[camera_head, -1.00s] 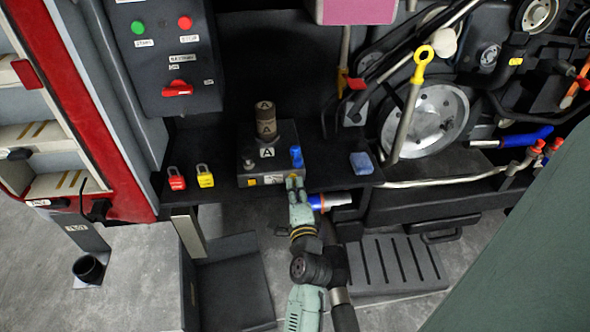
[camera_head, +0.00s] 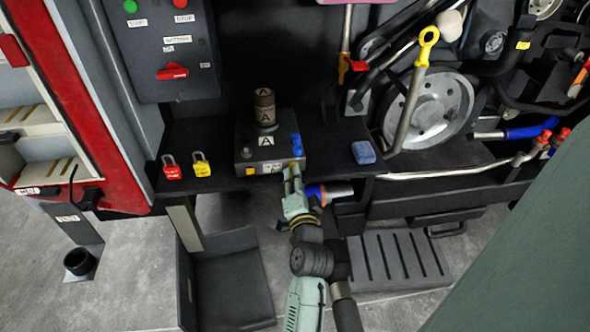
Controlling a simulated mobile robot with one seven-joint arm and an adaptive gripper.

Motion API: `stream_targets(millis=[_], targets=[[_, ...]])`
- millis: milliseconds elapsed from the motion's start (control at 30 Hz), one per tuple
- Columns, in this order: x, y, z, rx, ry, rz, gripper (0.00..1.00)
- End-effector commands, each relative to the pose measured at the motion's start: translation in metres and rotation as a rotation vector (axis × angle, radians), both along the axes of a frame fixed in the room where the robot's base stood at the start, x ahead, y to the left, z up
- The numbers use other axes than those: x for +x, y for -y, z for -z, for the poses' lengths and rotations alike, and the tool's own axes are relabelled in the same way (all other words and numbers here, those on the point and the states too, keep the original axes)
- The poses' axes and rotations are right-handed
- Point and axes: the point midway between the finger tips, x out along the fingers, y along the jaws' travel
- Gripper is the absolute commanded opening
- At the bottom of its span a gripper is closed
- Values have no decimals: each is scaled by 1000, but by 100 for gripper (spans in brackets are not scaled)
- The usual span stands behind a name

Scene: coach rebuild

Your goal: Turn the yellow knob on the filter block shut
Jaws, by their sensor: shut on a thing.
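The filter block (camera_head: 243,160) is a dark grey box marked A on the black bench, with a brown cylinder (camera_head: 265,107) also marked A on top. A blue knob (camera_head: 297,147) stands at its right side. The knob's exact angle cannot be made out.
A red padlock (camera_head: 172,170) and a yellow padlock (camera_head: 201,167) are at the bench's left front. A blue block (camera_head: 363,152) lies to the right. A blue-and-silver fitting (camera_head: 330,192) sits close to my wrist's right. An open black bin (camera_head: 233,285) stands below.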

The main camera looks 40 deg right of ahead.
Motion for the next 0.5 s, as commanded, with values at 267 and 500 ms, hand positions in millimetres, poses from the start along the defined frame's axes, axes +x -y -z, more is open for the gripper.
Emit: stream_targets(millis=[267, 500], targets=[[1, 0, 2, -227, -134, 0, 0], [1, -1, 2, -421, -253, 0, 0]])
